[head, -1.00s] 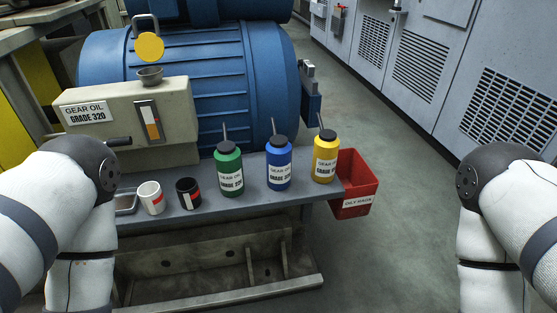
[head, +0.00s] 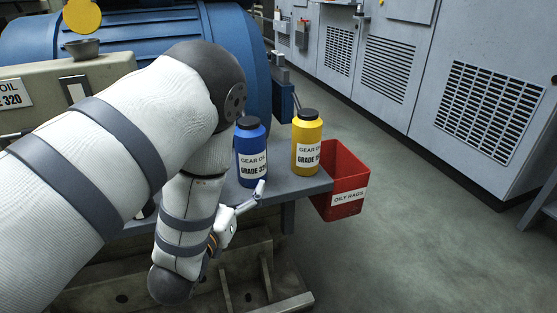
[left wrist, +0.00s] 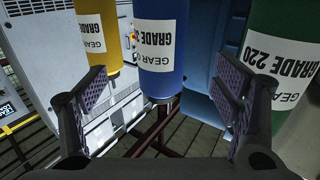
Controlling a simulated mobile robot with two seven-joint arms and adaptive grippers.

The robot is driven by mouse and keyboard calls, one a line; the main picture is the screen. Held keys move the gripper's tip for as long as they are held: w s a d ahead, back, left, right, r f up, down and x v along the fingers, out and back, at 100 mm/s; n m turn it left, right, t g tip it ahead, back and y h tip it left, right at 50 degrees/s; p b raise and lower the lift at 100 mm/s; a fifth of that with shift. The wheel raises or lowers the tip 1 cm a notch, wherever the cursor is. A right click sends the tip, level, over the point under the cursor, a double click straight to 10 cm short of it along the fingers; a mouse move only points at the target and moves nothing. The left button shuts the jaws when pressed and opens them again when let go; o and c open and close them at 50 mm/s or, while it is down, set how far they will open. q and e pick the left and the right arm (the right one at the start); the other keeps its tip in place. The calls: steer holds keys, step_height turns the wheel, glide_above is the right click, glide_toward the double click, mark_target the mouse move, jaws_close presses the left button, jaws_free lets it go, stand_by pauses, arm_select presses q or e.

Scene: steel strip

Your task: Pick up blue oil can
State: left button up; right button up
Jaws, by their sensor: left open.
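In the left wrist view the blue can (left wrist: 160,45) appears upside down, between and beyond the two finger pads. My left gripper (head: 245,203) is in front of the can, low near the bench edge, partly hidden by my arm. In the wrist view the left gripper (left wrist: 160,110) is open and empty, and its fingers look apart from the can. My right gripper is not in view.
A yellow can (head: 307,145) stands right of the blue one; a green can (left wrist: 290,65) shows on its other side in the wrist view. A red "OILY RAGS" bin (head: 343,180) hangs at the bench end (head: 305,188). A blue motor (head: 140,45) is behind.

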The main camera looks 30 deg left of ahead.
mark_target(249, 128)
arm_select(q)
steer(key=b+x, duration=0.1)
steer(key=x, duration=0.9)
steer(key=shift+w+a, duration=0.15)
steer(key=shift+w, duration=0.15)
steer(key=c, duration=1.5)
steer(key=shift+c, duration=0.7)
steer(key=shift+r, duration=0.25)
step_height(249, 128, up, 3)
steer(key=shift+f+p, duration=0.1)
steer(key=shift+p, duration=0.4)
steer(key=s+d+r, duration=0.1)
steer(key=r, duration=0.1)
steer(key=s+d+r+p, duration=0.1)
steer(key=r, duration=0.1)
steer(key=s+d+r+p, duration=0.1)
steer(key=s+r, duration=0.1)
steer(key=shift+d+r, duration=0.15)
steer(key=shift+r, duration=0.2)
steer(key=s+d+r+p, duration=0.1)
steer(key=s+d+r, duration=0.2)
steer(key=s+d, duration=0.2)
steer(key=shift+p+v, duration=0.3)
steer(key=shift+v, duration=0.75)
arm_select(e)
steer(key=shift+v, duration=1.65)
arm_select(q)
steer(key=shift+a, duration=0.1)
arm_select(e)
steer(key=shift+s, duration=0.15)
